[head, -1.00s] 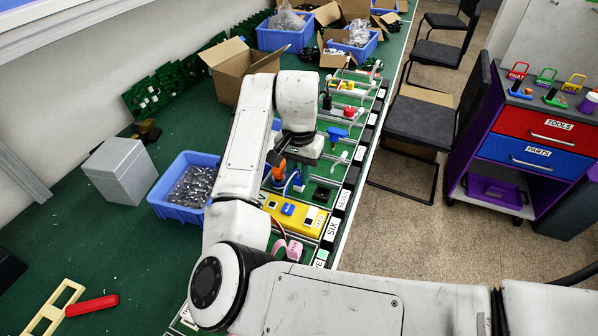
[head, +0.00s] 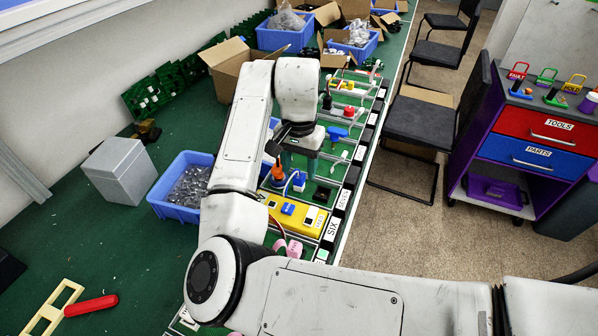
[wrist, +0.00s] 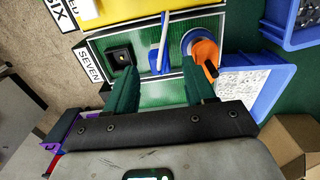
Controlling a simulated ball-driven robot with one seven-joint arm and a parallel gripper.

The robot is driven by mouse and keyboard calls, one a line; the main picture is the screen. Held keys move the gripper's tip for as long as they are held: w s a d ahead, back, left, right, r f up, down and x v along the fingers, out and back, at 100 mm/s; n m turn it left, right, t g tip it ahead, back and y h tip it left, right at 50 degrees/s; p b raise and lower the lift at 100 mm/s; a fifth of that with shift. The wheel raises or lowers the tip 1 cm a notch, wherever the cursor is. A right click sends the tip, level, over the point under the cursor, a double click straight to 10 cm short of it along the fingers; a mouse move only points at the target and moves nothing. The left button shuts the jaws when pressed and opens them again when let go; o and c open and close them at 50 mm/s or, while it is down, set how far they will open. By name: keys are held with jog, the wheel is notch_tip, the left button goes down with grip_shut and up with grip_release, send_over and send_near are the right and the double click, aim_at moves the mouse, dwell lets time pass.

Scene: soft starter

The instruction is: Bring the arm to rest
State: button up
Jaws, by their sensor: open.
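My gripper (head: 300,163) hangs from my white arm over the row of stations on the green bench. In the wrist view my gripper (wrist: 160,88) shows two green fingers spread apart with nothing between them. Beyond the fingertips is the SEVEN station (wrist: 145,62), a green board. The fingers look apart from these parts, though the exact height is hard to judge.
A blue bin (head: 188,187) of small metal parts and a grey box (head: 121,171) stand left of my arm. An open cardboard box (head: 235,68) is behind it. The yellow SIX station (head: 300,214) is nearer. Chairs and a tool cart (head: 533,140) stand right of the bench.

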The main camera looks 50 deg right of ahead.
notch_tip(320, 180, up, 9)
jog(key=shift+f, duration=0.2)
dwell(0.3)
